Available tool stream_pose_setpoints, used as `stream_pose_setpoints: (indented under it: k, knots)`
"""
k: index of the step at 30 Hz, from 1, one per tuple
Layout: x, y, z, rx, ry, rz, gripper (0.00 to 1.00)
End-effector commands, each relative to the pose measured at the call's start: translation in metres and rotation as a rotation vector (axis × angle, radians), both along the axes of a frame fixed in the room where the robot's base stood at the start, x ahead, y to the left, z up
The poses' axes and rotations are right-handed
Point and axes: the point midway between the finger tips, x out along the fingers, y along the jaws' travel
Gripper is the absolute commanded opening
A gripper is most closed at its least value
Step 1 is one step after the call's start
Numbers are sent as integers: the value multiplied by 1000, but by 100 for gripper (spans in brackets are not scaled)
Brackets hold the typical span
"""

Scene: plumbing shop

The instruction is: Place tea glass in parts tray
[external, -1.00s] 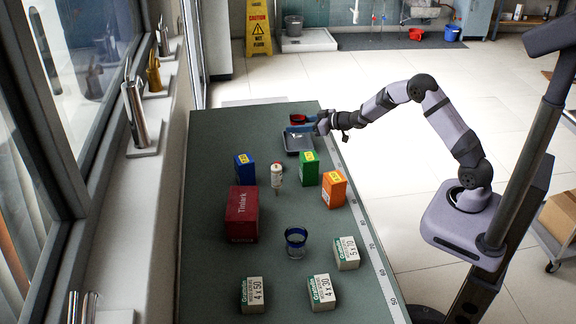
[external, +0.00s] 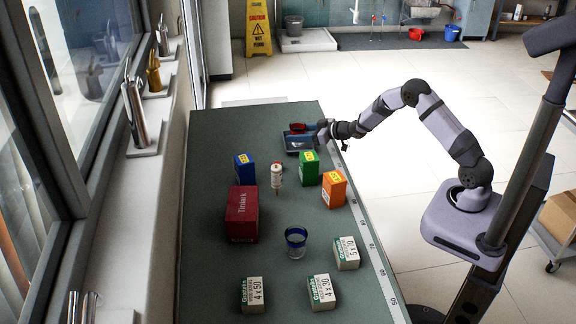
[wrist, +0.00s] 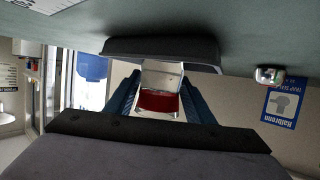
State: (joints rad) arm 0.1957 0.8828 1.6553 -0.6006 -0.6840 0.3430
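The tea glass, clear with a red band (wrist: 158,101), sits between the blue fingers of my gripper (wrist: 158,98) in the wrist view, and both fingers are against its sides. In the external view my gripper (external: 307,130) is at the far end of the bench with the red of the glass (external: 296,126) beside it. The dark parts tray (external: 287,148) lies right there under the glass; its edge shows close to the glass in the wrist view (wrist: 125,47). I cannot tell whether the glass base touches the tray floor.
A blue-rimmed glass (external: 296,242) stands nearer the front. A dark red box (external: 242,214), blue box (external: 245,167), green box (external: 309,168), orange box (external: 333,188), small white bottle (external: 277,175) and several white-green cartons (external: 321,291) stand on the bench.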

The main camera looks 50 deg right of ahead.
Motion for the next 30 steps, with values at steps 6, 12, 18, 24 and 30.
stream_pose_setpoints:
  k: [6, 12, 18, 24, 30]
  knots:
    - [0, 0, 0, 0, 0, 0, 64]
    - [0, 0, 2, 0, 0, 0, 64]
    - [-8, -2, 7, 0, -1, -1, 64]
    - [-31, -7, 15, 0, -1, -2, 64]
    - [-62, -13, 27, 0, -2, -2, 64]
